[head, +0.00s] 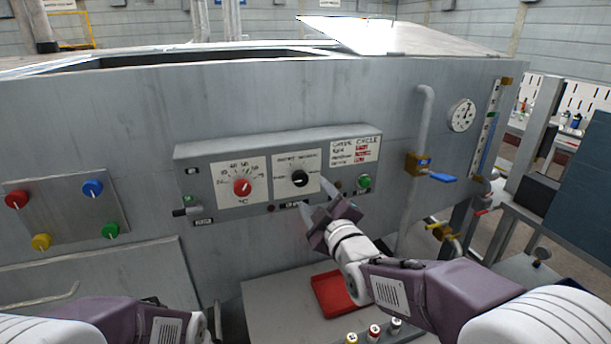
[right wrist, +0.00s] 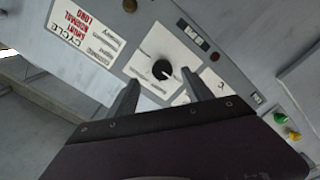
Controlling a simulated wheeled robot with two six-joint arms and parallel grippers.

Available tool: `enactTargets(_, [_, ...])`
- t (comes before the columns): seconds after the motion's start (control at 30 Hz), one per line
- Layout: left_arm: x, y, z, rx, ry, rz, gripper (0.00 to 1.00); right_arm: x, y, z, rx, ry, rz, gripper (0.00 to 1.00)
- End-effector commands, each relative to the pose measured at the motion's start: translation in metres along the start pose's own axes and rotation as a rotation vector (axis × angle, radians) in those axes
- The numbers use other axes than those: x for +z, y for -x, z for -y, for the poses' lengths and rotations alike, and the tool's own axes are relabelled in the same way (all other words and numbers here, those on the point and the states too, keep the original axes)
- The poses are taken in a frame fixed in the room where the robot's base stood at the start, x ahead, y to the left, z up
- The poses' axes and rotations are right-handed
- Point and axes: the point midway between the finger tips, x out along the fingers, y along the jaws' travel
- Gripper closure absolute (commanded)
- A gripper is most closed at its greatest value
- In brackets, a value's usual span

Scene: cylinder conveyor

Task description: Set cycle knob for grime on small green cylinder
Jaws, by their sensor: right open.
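The black cycle knob (head: 299,179) sits on a white dial plate on the grey control panel. It also shows in the right wrist view (right wrist: 162,69), with a thin white pointer mark. My right gripper (head: 316,196) is open and empty just in front of the knob, a little below and right of it in the head view. In the right wrist view its fingers (right wrist: 165,90) stand either side of the knob, apart from it. Small cylinders with coloured tops (head: 374,332) stand at the bottom edge; I cannot clearly tell which is green. My left gripper is out of view.
A cycle card (head: 355,150) with red lettering is at the panel's right. A red temperature knob (head: 242,187) is left of the black knob, and a green button (head: 364,182) right. A red tray (head: 338,293) lies below. A pipe with a blue-handled valve (head: 441,177) stands right.

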Motion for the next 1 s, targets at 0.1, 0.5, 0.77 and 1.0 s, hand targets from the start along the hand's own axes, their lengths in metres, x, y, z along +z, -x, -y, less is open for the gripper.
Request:
enactTargets(0.1, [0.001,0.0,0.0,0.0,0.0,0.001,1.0,-0.004,0.0,0.005,-0.011,-0.002,-0.008,0.41])
enactTargets(0.5, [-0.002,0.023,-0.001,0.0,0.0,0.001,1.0,-0.004,-0.067,0.004,-0.013,-0.003,-0.002,0.41])
enactTargets(0.77, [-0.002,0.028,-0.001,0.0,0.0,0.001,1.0,-0.003,-0.09,0.006,-0.012,-0.004,-0.002,0.41])
enactTargets(1.0, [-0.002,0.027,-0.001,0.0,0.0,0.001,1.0,-0.002,-0.09,0.006,-0.012,-0.004,-0.002,0.52])
